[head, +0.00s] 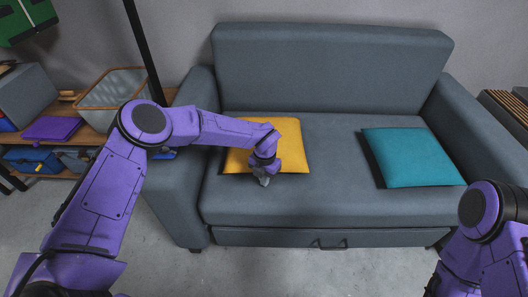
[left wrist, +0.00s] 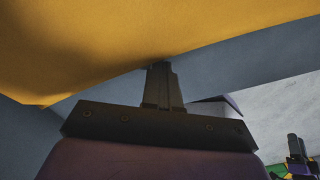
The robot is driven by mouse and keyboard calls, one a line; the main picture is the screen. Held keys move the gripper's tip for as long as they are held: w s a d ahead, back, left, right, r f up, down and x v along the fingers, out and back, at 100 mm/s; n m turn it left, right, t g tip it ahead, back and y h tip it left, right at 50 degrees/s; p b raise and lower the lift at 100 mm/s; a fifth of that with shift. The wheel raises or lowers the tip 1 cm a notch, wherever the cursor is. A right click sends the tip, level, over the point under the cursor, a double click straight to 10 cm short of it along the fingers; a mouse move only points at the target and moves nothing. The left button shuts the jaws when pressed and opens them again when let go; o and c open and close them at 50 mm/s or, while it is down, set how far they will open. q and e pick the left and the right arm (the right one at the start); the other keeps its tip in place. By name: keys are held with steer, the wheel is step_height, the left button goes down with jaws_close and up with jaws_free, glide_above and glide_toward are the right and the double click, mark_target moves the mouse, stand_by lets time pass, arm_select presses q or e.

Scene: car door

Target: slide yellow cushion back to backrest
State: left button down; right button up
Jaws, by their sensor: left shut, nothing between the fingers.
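My left gripper (head: 264,181) is shut and empty at the cushion's front edge, low over the seat. In the left wrist view the closed fingers (left wrist: 162,85) reach up to the cushion's underside or edge (left wrist: 100,45); whether they press on it I cannot tell. My forearm hides part of the cushion in the head view. My right arm shows at the lower right, but its gripper is out of view.
A teal cushion (head: 410,157) lies on the right half of the seat. The sofa's left armrest (head: 180,190) stands under my left arm. The middle of the seat is clear.

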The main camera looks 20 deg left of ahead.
arm_select(q)
steer(key=shift+w+a, duration=0.15)
steer(key=shift+w, duration=0.3)
steer(key=shift+w+f+b, duration=0.1)
steer(key=shift+w+b, duration=0.1)
steer(key=shift+b, duration=0.25)
steer(key=shift+w+a+b, duration=0.25)
steer(key=shift+w+b, duration=0.35)
steer(key=shift+w, duration=0.1)
steer(key=shift+w+a+b, duration=0.25)
steer(key=shift+w+b, duration=0.35)
steer(key=shift+w, duration=0.35)
